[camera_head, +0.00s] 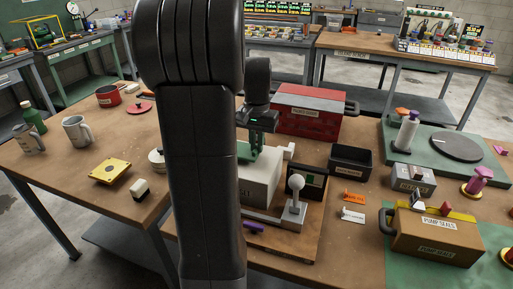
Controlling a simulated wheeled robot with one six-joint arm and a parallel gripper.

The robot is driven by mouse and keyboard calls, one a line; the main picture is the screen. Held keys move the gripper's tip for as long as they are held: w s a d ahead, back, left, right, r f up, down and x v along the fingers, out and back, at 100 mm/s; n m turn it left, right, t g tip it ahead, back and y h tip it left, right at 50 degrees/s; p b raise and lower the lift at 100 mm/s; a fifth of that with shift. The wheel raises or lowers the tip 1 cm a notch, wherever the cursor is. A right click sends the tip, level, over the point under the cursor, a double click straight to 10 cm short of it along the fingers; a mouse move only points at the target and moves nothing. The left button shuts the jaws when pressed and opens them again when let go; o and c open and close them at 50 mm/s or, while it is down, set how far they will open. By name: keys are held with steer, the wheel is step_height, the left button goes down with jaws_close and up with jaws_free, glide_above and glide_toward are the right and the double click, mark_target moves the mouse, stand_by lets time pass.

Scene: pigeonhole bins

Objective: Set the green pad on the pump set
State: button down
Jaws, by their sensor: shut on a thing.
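A pale block-shaped machine (262,185) stands on a wooden board, with a lever with a grey ball knob (296,183) in front of it. I take it for the pump set; its label is mostly hidden behind my arm. My gripper (257,146) points down over the top of this machine. It is shut on a green piece, the green pad (244,151), which is partly hidden by my arm. The pad is at or just above the machine's top; I cannot tell if they touch.
A red toolbox (305,110) stands behind, and a black open bin (350,161) to the right. A tan case (433,237) and a grey box (413,181) stand further right. A yellow plate (110,171) and mugs (76,131) are on the left. My arm blocks the centre.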

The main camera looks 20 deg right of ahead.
steer(key=shift+f, duration=0.85)
steer(key=shift+f, duration=0.1)
steer(key=c, duration=1.5)
jaws_free()
step_height(320, 180, up, 12)
